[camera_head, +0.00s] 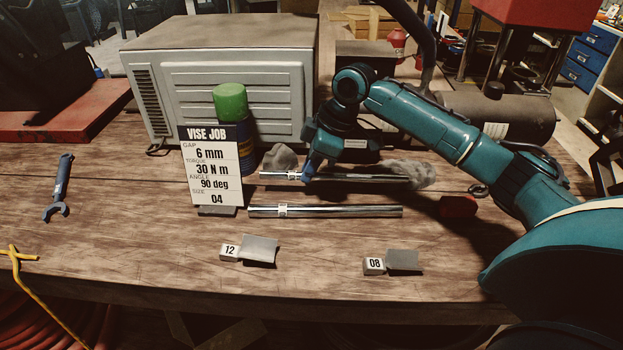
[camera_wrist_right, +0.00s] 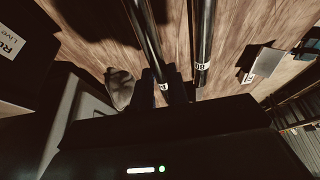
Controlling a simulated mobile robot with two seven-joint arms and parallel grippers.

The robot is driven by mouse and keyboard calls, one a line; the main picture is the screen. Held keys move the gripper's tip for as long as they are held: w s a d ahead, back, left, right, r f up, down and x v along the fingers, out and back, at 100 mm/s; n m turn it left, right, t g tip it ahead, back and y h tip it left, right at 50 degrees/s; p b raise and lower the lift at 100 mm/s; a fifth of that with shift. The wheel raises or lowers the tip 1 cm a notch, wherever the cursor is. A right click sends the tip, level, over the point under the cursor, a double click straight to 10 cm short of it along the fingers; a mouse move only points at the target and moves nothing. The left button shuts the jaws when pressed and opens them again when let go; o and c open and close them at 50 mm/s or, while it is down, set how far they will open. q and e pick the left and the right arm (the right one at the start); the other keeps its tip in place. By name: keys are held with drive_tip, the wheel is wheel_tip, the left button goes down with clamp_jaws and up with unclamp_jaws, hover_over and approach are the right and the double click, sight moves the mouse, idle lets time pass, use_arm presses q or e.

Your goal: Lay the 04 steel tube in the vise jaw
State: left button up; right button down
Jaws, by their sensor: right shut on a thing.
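My right gripper (camera_head: 306,178) is shut on a shiny steel tube (camera_head: 370,178), near its left end. The tube lies roughly level in front of the grey cabinet; I cannot tell whether it touches the table. In the wrist view the held tube (camera_wrist_right: 147,40) runs out between the fingers; its small label is too small to read. A second steel tube (camera_head: 345,211) lies nearer on the table, apart from the held one; it also shows in the wrist view (camera_wrist_right: 203,30), with a label that seems to read 08. I cannot make out a vise jaw. My left gripper is not in view.
A VISE JOB card (camera_head: 211,165) reading size 04 stands before a green-capped can (camera_head: 230,103). Blocks marked 12 (camera_head: 229,253) and 08 (camera_head: 374,265) sit near the front edge. A blue wrench (camera_head: 60,187) lies left. Grey lumps (camera_head: 281,157) sit behind the tube.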

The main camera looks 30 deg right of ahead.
sight(333, 174)
drive_tip(key=shift+f, duration=1.85)
drive_tip(key=c, duration=1.4)
unclamp_jaws()
drive_tip(key=shift+f, duration=0.1)
drive_tip(key=shift+o, duration=0.2)
drive_tip(key=v, duration=1.2)
drive_tip(key=shift+a, duration=0.1)
